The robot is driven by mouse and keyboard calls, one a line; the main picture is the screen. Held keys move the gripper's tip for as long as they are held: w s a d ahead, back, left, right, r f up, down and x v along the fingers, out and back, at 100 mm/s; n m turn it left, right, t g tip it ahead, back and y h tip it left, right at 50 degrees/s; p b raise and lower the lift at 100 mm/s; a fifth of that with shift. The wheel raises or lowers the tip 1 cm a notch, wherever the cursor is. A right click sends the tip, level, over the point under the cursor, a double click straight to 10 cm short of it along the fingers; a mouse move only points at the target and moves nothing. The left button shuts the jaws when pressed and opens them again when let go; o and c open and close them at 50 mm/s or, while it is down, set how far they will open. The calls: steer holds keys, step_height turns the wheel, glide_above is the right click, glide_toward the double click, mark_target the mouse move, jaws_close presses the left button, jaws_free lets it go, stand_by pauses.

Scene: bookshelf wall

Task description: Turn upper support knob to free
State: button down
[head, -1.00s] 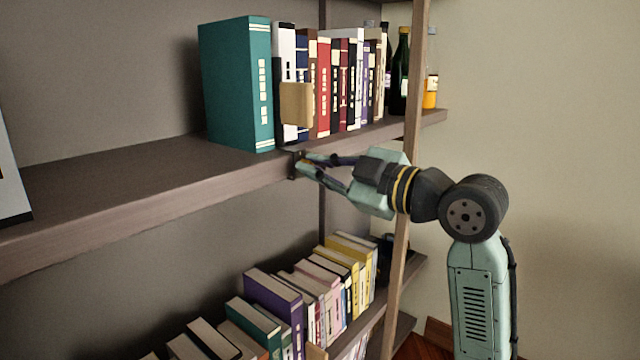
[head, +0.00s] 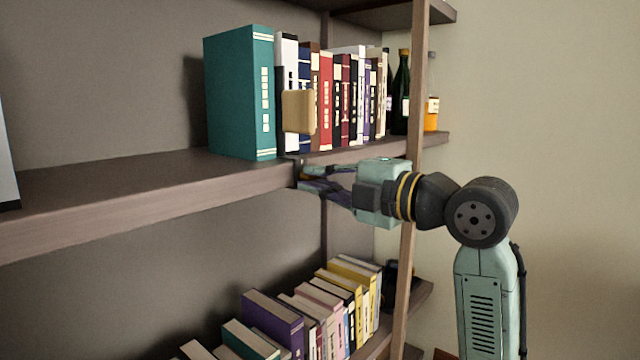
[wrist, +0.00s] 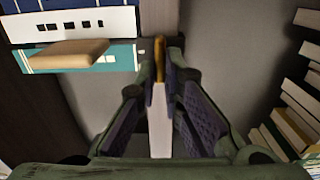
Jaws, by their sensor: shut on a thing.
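The upper support knob sits at the front edge of the upper shelf (head: 150,208), below the white book. In the wrist view the knob (wrist: 160,58) shows as a narrow brass-coloured piece between my fingertips, with a pale strip running below it. My gripper (head: 302,178) reaches in from the right, and its fingertips are at the shelf edge. It also shows in the wrist view (wrist: 160,72), with a finger on each side, shut on the knob. In the head view my fingers hide most of the knob, so its exact turn cannot be told.
A teal book (head: 238,95) and a row of other books stand above my gripper, with a tan block (head: 299,111) before them. Bottles (head: 402,95) stand at the right end. A wooden post (head: 417,90) is close to my wrist. Books (head: 272,322) fill the lower shelf.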

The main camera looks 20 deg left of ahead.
stand_by(0.3)
steer(key=c, duration=1.7)
jaws_free()
steer(key=v, duration=1.2)
steer(key=shift+d, duration=0.1)
